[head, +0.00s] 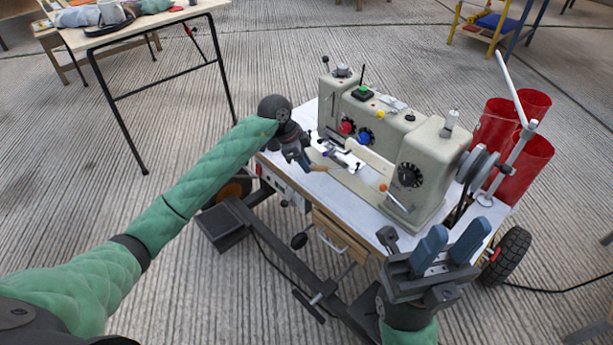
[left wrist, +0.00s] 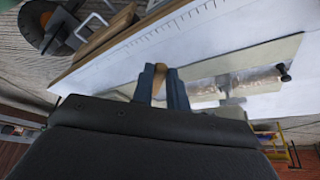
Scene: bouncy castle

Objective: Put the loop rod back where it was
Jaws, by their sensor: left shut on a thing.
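My left gripper (head: 306,163) reaches over the white top of the sewing machine cart, in front of the machine. It is shut on a small rod with a tan wooden handle (head: 318,168), which appears to be the loop rod. The handle also shows between the blue fingers in the left wrist view (left wrist: 172,74). The rod's far end is thin and hard to make out, and I cannot tell whether it touches the machine. My right gripper (head: 451,250) is open and empty at the cart's front right corner.
The beige sewing machine (head: 415,150) with knobs and a handwheel fills the back of the white cart top (head: 300,180). Red cylinders (head: 525,155) stand behind it on the right. A drawer (head: 340,238) is below. A table (head: 150,28) stands at the upper left.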

